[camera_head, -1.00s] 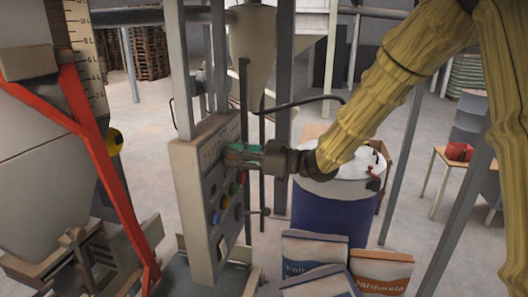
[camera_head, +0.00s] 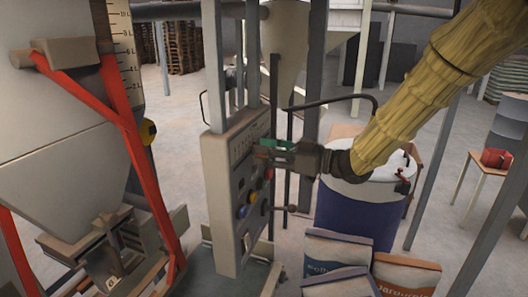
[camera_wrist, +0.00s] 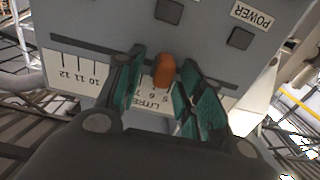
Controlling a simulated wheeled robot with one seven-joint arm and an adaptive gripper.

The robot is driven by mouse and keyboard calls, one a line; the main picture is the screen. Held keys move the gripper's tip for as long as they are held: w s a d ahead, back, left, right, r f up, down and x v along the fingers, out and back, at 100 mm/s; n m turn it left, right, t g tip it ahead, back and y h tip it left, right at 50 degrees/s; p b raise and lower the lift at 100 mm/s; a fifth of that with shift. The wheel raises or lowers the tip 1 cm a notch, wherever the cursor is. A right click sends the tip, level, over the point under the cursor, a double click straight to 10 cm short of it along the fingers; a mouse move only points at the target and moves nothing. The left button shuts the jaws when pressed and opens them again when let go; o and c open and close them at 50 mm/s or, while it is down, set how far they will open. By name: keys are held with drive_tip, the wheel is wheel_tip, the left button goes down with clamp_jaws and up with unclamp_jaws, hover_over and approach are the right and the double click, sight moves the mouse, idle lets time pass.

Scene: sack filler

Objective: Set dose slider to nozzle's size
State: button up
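The dose slider is an orange knob (camera_wrist: 164,71) on the grey control panel (camera_wrist: 110,25), which also shows in the head view (camera_head: 222,190). It stands over a printed litres scale (camera_wrist: 85,75), near the marks that look like 5 and 6; the picture is inverted. My gripper (camera_wrist: 165,85) is open, with one teal-padded finger on each side of the knob; I cannot tell whether the right finger touches it. In the head view my gripper (camera_head: 272,147) is at the panel's upper face and the knob is hidden. A small plate (camera_head: 112,283) sits under the hopper (camera_head: 60,160); its mark is unreadable.
A red frame (camera_head: 135,130) and a litre level scale (camera_head: 122,50) stand at the hopper. A blue drum (camera_head: 350,215) is behind my gripper, with sacks (camera_head: 335,250) in front. Coloured buttons (camera_head: 243,211) sit lower on the panel, close below my gripper.

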drive_tip(key=v, duration=1.1)
drive_tip(key=shift+d, duration=0.15)
wheel_tip(320, 180, down, 21)
drive_tip(key=w+m+t+h+b, duration=0.1)
drive_tip(key=m+t+h+b, duration=0.15)
drive_tip(key=m+h, duration=0.3)
drive_tip(key=s+d+f+m+g+h+b, duration=0.1)
drive_tip(key=s+f+m+h, duration=0.15)
drive_tip(key=f, duration=0.75)
drive_tip(key=s+f+m+g+h, duration=0.15)
drive_tip(key=s+f, duration=0.25)
drive_tip(key=f, duration=0.6)
drive_tip(key=s+d+f+m+g+h+b, duration=0.2)
drive_tip(key=s+f+m+g+h, duration=0.15)
drive_tip(key=s+f, duration=1.25)
drive_tip(key=s+d+f+g+h, duration=0.1)
drive_tip(key=s+f, duration=0.3)
drive_tip(key=s, duration=0.5)
drive_tip(key=s+d+f+g+h+b, duration=0.1)
drive_tip(key=s+d+f+g+h, duration=0.1)
drive_tip(key=s+f, duration=0.3)
drive_tip(key=s+g, duration=0.1)
drive_tip(key=s, duration=0.2)
drive_tip(key=shift+s, duration=0.4)
